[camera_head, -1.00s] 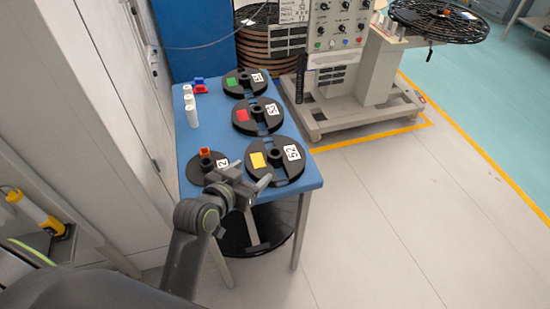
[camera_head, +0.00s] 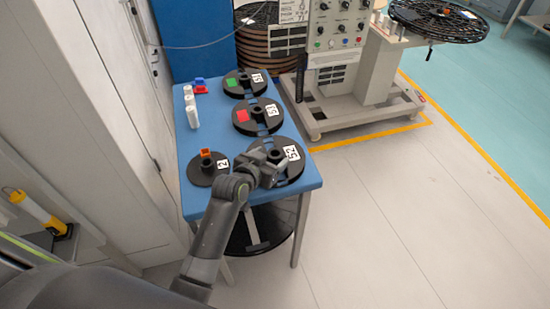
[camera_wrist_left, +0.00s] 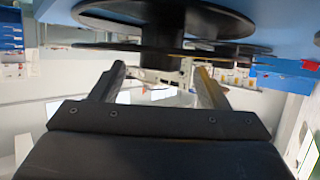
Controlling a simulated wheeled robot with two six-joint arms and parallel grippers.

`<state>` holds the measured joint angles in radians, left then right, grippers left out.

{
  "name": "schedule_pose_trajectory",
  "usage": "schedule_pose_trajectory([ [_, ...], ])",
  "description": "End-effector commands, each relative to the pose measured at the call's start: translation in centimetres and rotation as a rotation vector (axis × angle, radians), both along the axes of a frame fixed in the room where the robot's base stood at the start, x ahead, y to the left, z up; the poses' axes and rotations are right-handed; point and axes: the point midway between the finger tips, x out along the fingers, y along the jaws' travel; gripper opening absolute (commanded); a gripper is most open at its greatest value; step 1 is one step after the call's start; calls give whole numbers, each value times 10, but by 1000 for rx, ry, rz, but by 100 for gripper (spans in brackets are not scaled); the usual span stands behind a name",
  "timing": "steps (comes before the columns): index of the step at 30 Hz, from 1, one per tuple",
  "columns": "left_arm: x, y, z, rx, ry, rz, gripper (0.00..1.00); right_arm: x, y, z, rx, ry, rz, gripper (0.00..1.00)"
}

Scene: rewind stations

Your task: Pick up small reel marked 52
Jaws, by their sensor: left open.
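The reel marked 52 (camera_head: 298,164) is black with a white label and lies flat at the front right of the blue table (camera_head: 205,142). My left gripper (camera_head: 277,163) is over it in the head view and covers part of it, including its yellow patch. In the left wrist view, a black reel (camera_wrist_left: 163,22) shows close up at the top, with blue table surface behind it. Its hub stub (camera_wrist_left: 158,59) lies ahead of and between the two spread fingers of the left gripper (camera_wrist_left: 160,78). I cannot tell whether they touch it. My right gripper is not in view.
A smaller reel with an orange piece (camera_head: 207,168) sits left of the gripper. A reel with a red patch (camera_head: 258,117) and one with a green patch (camera_head: 244,84) lie behind. White cylinders (camera_head: 191,106) stand at the left. A machine (camera_head: 345,60) stands behind right.

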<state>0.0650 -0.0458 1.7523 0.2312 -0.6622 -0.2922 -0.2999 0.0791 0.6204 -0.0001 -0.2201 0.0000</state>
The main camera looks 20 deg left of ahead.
Motion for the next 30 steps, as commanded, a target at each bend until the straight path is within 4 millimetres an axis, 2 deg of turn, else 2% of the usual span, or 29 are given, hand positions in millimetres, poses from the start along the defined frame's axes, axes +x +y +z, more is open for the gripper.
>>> schedule_pose_trajectory([
  [4, 9, -2, -4, 1, 0, 1, 69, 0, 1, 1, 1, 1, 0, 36],
  [12, 11, -2, -5, 0, 0, 1, 69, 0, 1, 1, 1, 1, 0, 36],
  [24, 11, -2, -5, 0, 0, 1, 18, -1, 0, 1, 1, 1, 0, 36],
  [30, 11, -2, -4, 0, -2, 1, 17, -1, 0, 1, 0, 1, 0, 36],
])
